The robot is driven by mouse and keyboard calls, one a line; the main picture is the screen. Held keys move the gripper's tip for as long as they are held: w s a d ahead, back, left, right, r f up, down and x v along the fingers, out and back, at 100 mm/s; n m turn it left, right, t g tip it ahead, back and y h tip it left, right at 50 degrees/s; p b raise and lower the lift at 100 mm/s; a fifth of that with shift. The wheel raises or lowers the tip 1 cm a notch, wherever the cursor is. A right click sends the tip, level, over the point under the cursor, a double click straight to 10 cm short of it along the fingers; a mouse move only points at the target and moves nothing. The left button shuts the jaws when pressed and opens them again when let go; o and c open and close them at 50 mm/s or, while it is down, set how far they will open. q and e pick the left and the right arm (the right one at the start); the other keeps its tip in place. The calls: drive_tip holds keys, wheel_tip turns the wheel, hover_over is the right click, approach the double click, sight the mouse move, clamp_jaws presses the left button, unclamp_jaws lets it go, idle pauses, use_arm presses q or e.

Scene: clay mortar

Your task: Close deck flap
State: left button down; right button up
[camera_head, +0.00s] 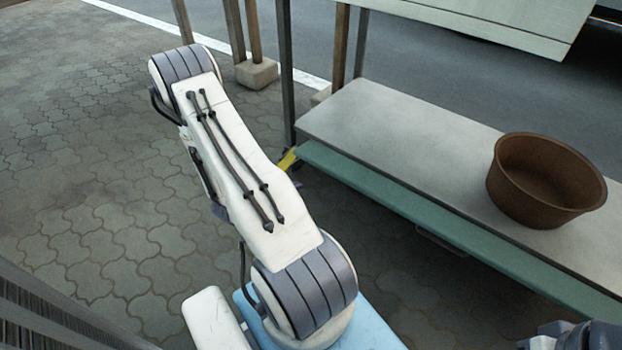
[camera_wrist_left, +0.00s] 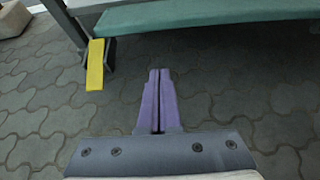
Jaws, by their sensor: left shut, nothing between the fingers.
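A grey-topped deck (camera_head: 400,135) with a green edge board (camera_head: 400,190) runs along the right in the head view. The green board also shows across the top of the left wrist view (camera_wrist_left: 180,15). I cannot tell which panel is the deck flap; a pale panel (camera_head: 490,18) hangs above the deck at the top right. My left gripper (camera_wrist_left: 159,72) has purple fingers, shut and empty, over the paving short of the green board. In the head view my left arm hides it. My right gripper is not in view.
A brown tub (camera_head: 545,185) stands on the deck. A yellow piece (camera_wrist_left: 95,65) is at the foot of a post, left of my fingers; it also shows in the head view (camera_head: 287,160). Posts (camera_head: 286,70) stand at the deck's left end. Paving at left is clear.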

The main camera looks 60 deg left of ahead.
use_arm(q)
drive_tip(key=s+f+b+x, duration=0.1)
drive_tip(key=b+x, duration=0.6)
drive_tip(key=x, duration=0.3)
drive_tip(key=r, duration=0.1)
drive_tip(key=r+b, duration=0.1)
drive_tip(key=r, duration=0.1)
drive_tip(key=w+r, duration=0.1)
drive_tip(key=shift+a+r, duration=0.25)
drive_tip(key=shift+a, duration=0.1)
